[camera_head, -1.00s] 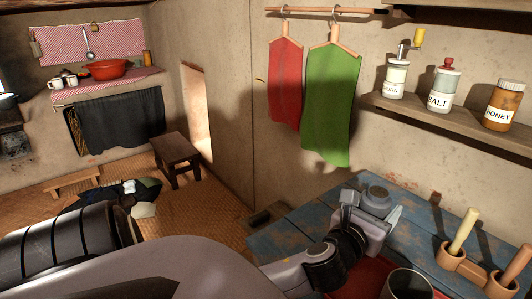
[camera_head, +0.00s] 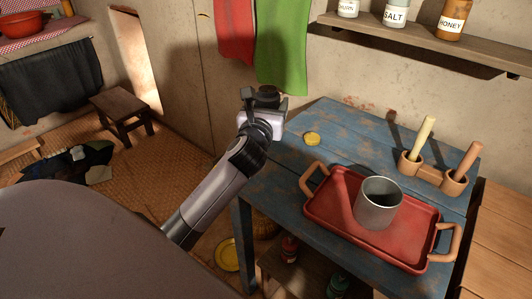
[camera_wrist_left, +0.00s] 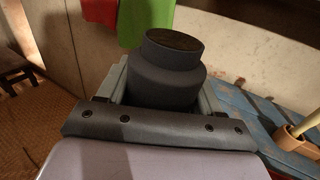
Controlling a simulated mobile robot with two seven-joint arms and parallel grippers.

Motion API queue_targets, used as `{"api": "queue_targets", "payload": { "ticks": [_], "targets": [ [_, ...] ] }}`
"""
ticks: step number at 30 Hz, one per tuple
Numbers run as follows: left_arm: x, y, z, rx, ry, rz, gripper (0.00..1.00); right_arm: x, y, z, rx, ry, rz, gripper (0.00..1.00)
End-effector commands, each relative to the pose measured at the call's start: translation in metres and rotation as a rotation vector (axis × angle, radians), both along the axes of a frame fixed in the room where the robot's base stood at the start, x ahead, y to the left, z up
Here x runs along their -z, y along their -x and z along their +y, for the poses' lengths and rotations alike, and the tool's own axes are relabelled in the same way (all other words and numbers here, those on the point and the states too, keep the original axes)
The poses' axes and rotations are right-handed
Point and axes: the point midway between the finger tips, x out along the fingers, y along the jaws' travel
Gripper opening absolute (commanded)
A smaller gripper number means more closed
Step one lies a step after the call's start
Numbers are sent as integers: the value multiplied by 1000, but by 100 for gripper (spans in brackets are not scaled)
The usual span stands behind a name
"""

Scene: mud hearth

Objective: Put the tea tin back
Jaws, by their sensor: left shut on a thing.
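My left gripper (camera_head: 262,106) is shut on a dark, round, stepped tin (camera_head: 267,94), which I take to be the tea tin. It is held upright near the back left edge of the blue table (camera_head: 345,128). In the left wrist view the tin (camera_wrist_left: 168,75) sits between the jaws, its narrower top clear and its lower part hidden. No label shows on it. The wall shelf (camera_head: 430,40) at the upper right holds several jars, including a salt jar (camera_head: 395,12) and a honey jar (camera_head: 452,20). My right gripper is not in view.
A red tray (camera_head: 330,212) with a grey metal mug (camera_head: 378,203) stands on the table. Behind it is a clay holder (camera_head: 437,173) with two sticks. A small yellow disc (camera_head: 312,138) lies near the back. Red and green cloths (camera_head: 283,45) hang behind the gripper.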

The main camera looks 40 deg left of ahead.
Motion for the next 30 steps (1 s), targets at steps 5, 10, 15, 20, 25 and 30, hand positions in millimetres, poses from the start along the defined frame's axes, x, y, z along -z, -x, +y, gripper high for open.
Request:
{"api": "queue_targets", "payload": {
  "ticks": [5, 10, 15, 20, 25, 30],
  "targets": [
    [54, 0, -1, 0, 4, 3, 31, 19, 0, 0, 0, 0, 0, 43],
    [82, 0, -1, 0, 1, 0, 31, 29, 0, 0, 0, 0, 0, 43],
    [94, 0, 0, -1, 1, -1, 31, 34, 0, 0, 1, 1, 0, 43],
    [122, 0, 0, -1, 4, -1, 31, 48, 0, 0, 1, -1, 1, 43],
    [132, 0, 0, 1, 1, -3, 31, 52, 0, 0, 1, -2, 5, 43],
    [130, 0, 0, 2, -1, -3, 31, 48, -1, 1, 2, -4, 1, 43]
  ]
}}
